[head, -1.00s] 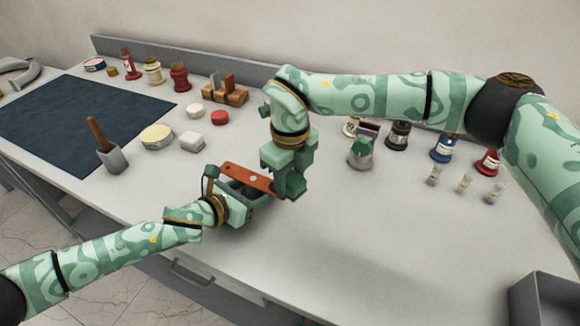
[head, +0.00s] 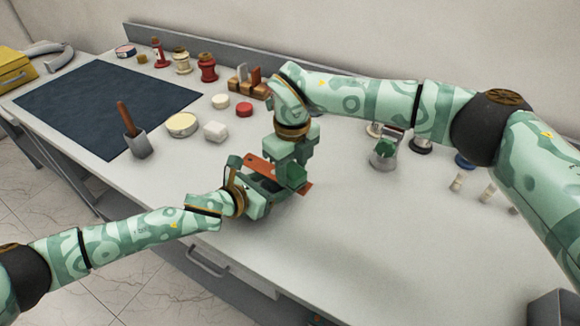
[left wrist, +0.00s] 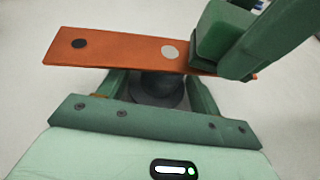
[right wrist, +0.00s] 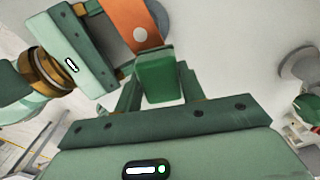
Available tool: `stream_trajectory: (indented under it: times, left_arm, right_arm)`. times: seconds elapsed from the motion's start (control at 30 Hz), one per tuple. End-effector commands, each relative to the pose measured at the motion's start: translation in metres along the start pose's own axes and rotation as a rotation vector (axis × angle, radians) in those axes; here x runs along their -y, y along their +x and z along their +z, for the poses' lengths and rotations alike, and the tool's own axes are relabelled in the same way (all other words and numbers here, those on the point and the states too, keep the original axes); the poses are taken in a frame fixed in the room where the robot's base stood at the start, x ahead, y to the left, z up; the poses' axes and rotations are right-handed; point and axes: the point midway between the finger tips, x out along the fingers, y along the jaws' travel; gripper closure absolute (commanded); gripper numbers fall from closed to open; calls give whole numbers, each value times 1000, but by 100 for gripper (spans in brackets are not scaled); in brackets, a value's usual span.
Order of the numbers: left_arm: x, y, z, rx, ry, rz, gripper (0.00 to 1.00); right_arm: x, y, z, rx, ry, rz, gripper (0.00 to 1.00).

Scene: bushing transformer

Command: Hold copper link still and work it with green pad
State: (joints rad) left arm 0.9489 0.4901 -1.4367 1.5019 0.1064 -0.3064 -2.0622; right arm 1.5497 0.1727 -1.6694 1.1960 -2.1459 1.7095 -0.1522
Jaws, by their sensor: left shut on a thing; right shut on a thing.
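The copper link (head: 257,164) is a flat orange-red bar with a dark spot and a pale round spot on its face, clear in the left wrist view (left wrist: 115,48). My left gripper (head: 262,186) is shut on it from below and holds it above the bench. A dark grey round piece (left wrist: 158,92) shows between its fingers, under the link. My right gripper (head: 291,168) is shut on the green pad (right wrist: 160,78), a small block. The pad is over the link's right part, beside the pale spot, and appears to touch it. The link's right end shows beyond the pad.
A dark mat (head: 105,108) lies further left. The front right bench (head: 400,240) is clear.

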Motion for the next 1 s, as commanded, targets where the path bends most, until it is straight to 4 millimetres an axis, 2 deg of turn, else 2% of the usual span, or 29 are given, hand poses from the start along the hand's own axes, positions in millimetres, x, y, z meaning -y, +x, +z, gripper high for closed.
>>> stream_trajectory:
  times: [0.53, 0.67, 1.0]
  left_arm:
    - [0, 0, 0, 0, 0, 0, 72]
    - [0, 0, 0, 0, 0, -1, 72]
    - [0, 0, 0, -1, 0, 0, 72]
  right_arm:
    - [13, 0, -49, -1, 1, 0, 82]
    - [12, -22, -47, 3, 0, -3, 82]
    - [12, -51, -47, 1, 0, -1, 82]
